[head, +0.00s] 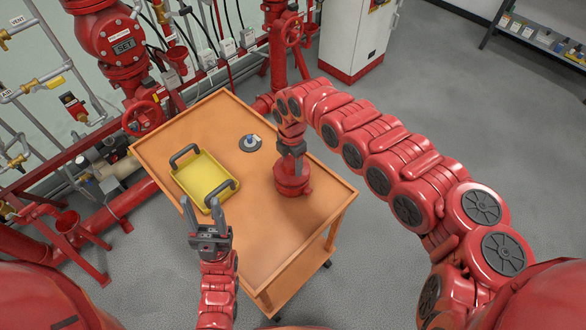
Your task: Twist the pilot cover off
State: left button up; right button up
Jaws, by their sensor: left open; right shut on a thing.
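A red flanged pilot body (292,184) stands upright on the orange cart top. My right gripper (291,153) comes down over it from above and is shut on its upper part, which I take to be the pilot cover. The jaws hide most of the cover, and I cannot tell whether it is still seated or lifted. My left gripper (201,205) is open and empty at the near left edge of the cart, close to the near handle of the yellow tray.
The yellow tray (203,180) with two dark handles lies on the left of the orange cart top (258,235). A small round grey part (251,143) lies behind the pilot. Red valves and pipes (118,40) line the wall behind. The cart's front is clear.

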jog(key=shift+r+p, duration=0.95)
jog(key=shift+r, duration=0.6)
jog(key=shift+f, duration=0.1)
